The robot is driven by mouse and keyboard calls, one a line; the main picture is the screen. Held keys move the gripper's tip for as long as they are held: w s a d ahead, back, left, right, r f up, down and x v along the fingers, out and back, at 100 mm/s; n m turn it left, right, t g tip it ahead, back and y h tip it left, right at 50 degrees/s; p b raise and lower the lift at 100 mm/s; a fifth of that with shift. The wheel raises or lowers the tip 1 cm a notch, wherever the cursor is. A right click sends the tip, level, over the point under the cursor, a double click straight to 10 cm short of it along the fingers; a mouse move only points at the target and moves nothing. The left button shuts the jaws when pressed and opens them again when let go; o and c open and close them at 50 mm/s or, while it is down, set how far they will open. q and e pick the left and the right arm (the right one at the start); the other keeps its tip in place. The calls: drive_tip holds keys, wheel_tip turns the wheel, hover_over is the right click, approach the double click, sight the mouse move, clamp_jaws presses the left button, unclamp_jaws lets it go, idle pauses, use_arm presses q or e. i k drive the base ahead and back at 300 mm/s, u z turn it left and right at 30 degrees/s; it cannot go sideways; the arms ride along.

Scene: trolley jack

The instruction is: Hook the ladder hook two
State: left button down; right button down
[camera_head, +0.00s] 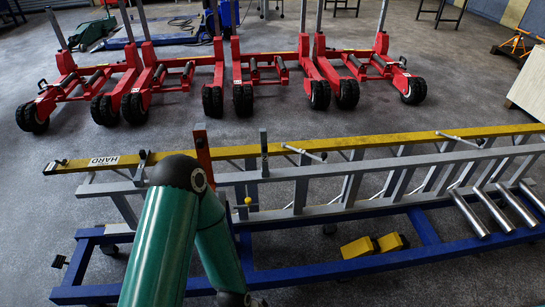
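A long ladder lies on its side on a low blue trolley (82,292), with a yellow rail (370,140) on top and grey rails and rungs (300,172) below. Small grey hook-like fittings sit along the yellow rail: one at the left end (141,158), an upright one in the middle (264,150) and a slanted one right of it (304,153). I cannot tell which is hook two. A green arm of mine with a dark joint rises in front of the ladder's left part and hides some of it. Neither gripper shows.
Several red wheeled jacks (255,68) stand in a row behind the ladder. Two yellow blocks (358,247) and several shiny metal tubes (468,213) are at the trolley. An orange-red upright (203,153) stands by my arm. Grey floor (90,150) is clear between jacks and ladder.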

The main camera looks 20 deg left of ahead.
sight(265, 172)
drive_tip(key=u, duration=0.1)
drive_tip(key=i, duration=0.95)
drive_tip(key=z, duration=0.1)
